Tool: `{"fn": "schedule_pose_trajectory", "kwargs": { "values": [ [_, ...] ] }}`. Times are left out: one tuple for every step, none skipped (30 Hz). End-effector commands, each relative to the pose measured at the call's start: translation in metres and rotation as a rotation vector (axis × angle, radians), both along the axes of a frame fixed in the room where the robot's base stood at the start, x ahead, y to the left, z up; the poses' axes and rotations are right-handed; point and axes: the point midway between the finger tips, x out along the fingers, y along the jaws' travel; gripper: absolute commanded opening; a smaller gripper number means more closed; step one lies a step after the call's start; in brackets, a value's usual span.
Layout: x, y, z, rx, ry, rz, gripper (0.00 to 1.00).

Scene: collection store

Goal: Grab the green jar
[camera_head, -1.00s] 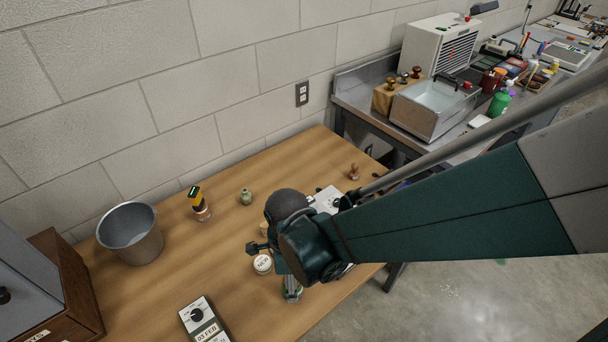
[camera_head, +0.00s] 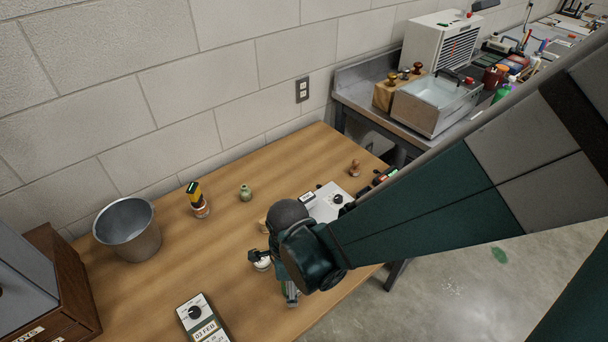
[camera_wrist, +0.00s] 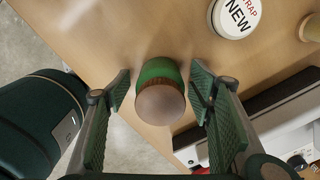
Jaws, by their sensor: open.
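In the wrist view, a green jar (camera_wrist: 155,70) with a brownish rounded top stands near the table edge, between the two fingers of my gripper (camera_wrist: 160,88). The fingers are open, with a gap showing on both sides of it. In the head view my gripper (camera_head: 291,292) is low at the table's front edge, and my arm hides most of that jar. A small pale green vase-like jar (camera_head: 245,194) stands farther back on the table, apart from my gripper.
A round white-lidded tin marked NEW (camera_wrist: 236,16) is close beside the jar.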

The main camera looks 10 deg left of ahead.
Motion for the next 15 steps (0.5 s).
{"fn": "schedule_pose_trajectory", "kwargs": {
  "values": [
    [0.0001, 0.0, 0.0, 0.0, 0.0, 0.0, 0.53],
    [0.0001, 0.0001, 0.0001, 0.0, 0.0, 0.0, 0.53],
    [0.0001, 0.0001, 0.0003, 0.0, 0.0, 0.0, 0.53],
    [0.0001, 0.0001, 0.0003, 0.0, 0.0, 0.0, 0.53],
    [0.0001, 0.0001, 0.0003, 0.0, 0.0, 0.0, 0.53],
    [0.0002, 0.0001, 0.0003, 0.0, 0.0, 0.0, 0.53],
    [0.0002, 0.0001, 0.0003, 0.0, 0.0, 0.0, 0.53],
    [0.0002, 0.0001, 0.0003, 0.0, 0.0, 0.0, 0.53],
    [0.0002, 0.0001, 0.0003, 0.0, 0.0, 0.0, 0.53],
    [0.0002, 0.0001, 0.0003, 0.0, 0.0, 0.0, 0.53],
    [0.0002, 0.0001, 0.0003, 0.0, 0.0, 0.0, 0.53],
    [0.0002, 0.0001, 0.0004, 0.0, 0.0, 0.0, 0.53],
    [0.0002, 0.0002, 0.0004, 0.0, 0.0, 0.0, 0.53],
    [0.0002, 0.0001, 0.0004, 0.0, 0.0, 0.0, 0.53],
    [0.0002, 0.0001, 0.0004, 0.0, 0.0, 0.0, 0.52]
  ]
}}
